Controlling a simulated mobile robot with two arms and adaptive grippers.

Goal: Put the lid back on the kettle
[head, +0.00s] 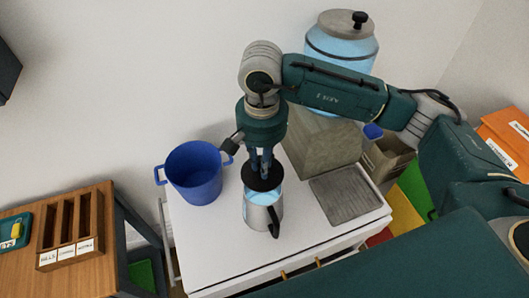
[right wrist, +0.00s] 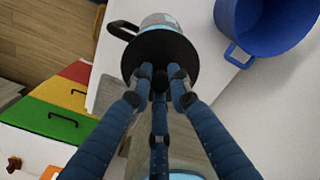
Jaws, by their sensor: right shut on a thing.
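The kettle (head: 263,216) is a silver, pitcher-like vessel with a black handle, upright on the white cabinet top. Pale blue shows inside its open mouth. The black round lid (head: 249,183) is over the kettle's far side in the head view, covering part of the mouth; the near part stays uncovered. My right gripper (head: 262,164) points down and is shut on the lid's knob. In the right wrist view the gripper (right wrist: 160,82) holds the lid (right wrist: 151,47), with the kettle (right wrist: 158,20) partly hidden behind it. I cannot tell the gap exactly. My left gripper is not in view.
A blue two-handled pot (head: 194,178) stands left of the kettle. A grey ribbed tray (head: 345,195) lies to the right. Behind stands a big blue-tinted dispenser (head: 325,44). A wooden desk (head: 85,272) with a slotted organiser (head: 70,232) is at left.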

